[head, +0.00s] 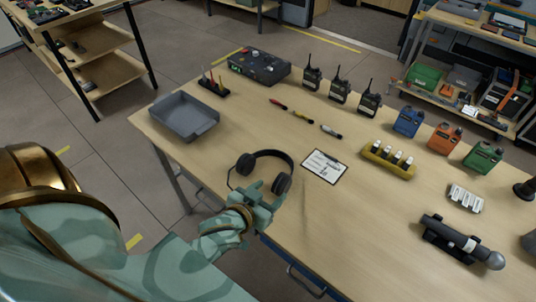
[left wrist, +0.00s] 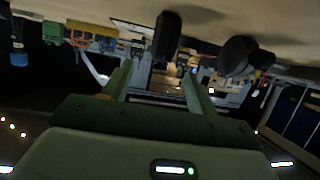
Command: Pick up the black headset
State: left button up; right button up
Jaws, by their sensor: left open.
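The black headset (head: 282,184) lies on the wooden table near its front edge, its band curving toward the back and its two ear cups toward my left gripper (head: 264,193). The left gripper is open, at the table edge just in front of the headset, close to the right ear cup. In the left wrist view, one ear cup (left wrist: 166,36) shows beyond the gap between the open fingers (left wrist: 158,80). The other ear cup (left wrist: 238,57) is right of the fingers. Nothing shows between the fingers. My right gripper is not in view.
A grey tray (head: 186,116) stands left on the table (head: 230,140). A clipboard (head: 324,167) lies just right of the headset. Markers (head: 301,117), several radios (head: 340,90), a yellow battery holder (head: 387,160) and a microphone (head: 462,243) are farther off. The table front right of the gripper is bare.

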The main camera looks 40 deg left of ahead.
aim_at(285, 177)
pick_arm(q)
jog(key=b+x, duration=0.1)
jog(key=x, duration=0.3)
jog(key=shift+w+f, duration=0.25)
jog(key=shift+w, duration=0.1)
jog(key=b+x, duration=0.1)
jog(key=x, duration=0.4)
jog(key=shift+w+a+f+b, duration=0.1)
jog(key=shift+w+a+b, duration=0.15)
jog(key=shift+b, duration=0.1)
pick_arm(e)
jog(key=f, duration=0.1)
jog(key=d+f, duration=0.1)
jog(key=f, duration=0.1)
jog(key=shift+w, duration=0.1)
pick_arm(q)
jog(key=c, duration=1.2)
